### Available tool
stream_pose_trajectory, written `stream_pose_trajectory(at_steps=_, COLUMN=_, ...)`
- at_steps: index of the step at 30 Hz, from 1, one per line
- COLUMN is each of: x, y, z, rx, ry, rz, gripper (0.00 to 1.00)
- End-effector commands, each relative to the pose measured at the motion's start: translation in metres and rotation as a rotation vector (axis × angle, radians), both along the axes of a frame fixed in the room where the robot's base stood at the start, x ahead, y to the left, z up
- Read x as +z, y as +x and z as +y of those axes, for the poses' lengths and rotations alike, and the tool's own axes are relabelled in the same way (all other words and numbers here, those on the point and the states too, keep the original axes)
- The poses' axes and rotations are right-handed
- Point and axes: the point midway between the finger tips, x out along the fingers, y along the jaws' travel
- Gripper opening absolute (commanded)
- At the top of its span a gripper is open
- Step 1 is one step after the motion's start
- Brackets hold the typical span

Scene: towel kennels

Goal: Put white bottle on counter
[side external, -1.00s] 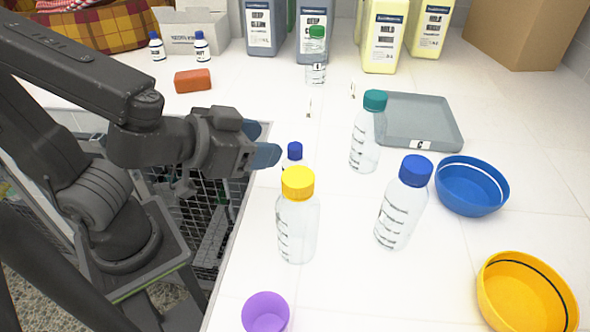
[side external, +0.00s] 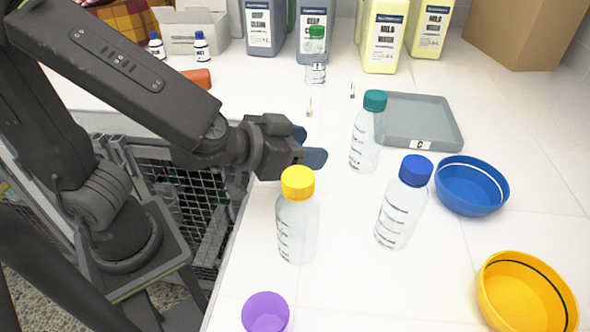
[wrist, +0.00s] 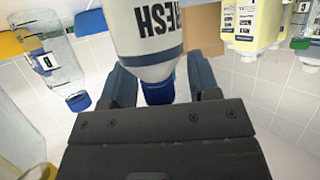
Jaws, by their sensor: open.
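The white bottle (wrist: 148,40) has dark lettering on its label and a blue cap (wrist: 158,92). In the wrist view its neck and cap lie between the two fingers of my gripper (wrist: 160,80), with the jaws open. In the side view my gripper (side external: 308,146) is just behind the yellow-capped clear bottle (side external: 298,225), low over the white counter (side external: 350,280), and hides the white bottle. I cannot tell whether a finger touches it.
Clear bottles with a teal cap (side external: 366,135) and a blue cap (side external: 404,200) stand to the right. A grey tray (side external: 425,115), blue bowl (side external: 471,187), yellow bowl (side external: 525,295) and purple cup (side external: 265,312) are also on the counter. A wire kennel (side external: 185,200) is below its left edge.

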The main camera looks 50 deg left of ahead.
Motion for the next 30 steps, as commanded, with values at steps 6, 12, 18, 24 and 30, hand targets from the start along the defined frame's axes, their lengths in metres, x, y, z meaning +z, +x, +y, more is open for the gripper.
stream_pose_trajectory(at_steps=6, x=-0.0005, y=0.0014, z=-0.0002, rx=0.001, ry=-0.002, rz=0.000, gripper=0.56)
stream_pose_trajectory(at_steps=12, x=-0.0004, y=0.0012, z=-0.0002, rx=0.000, ry=-0.001, rz=0.000, gripper=0.41)
stream_pose_trajectory(at_steps=18, x=-0.0004, y=0.0011, z=-0.0001, rx=0.000, ry=-0.001, rz=0.000, gripper=0.22)
stream_pose_trajectory(at_steps=24, x=-0.0004, y=0.0011, z=-0.0001, rx=0.000, ry=-0.001, rz=0.000, gripper=0.03)
stream_pose_trajectory(at_steps=30, x=-0.0001, y=0.0012, z=-0.0002, rx=0.000, ry=-0.001, rz=-0.001, gripper=0.00)
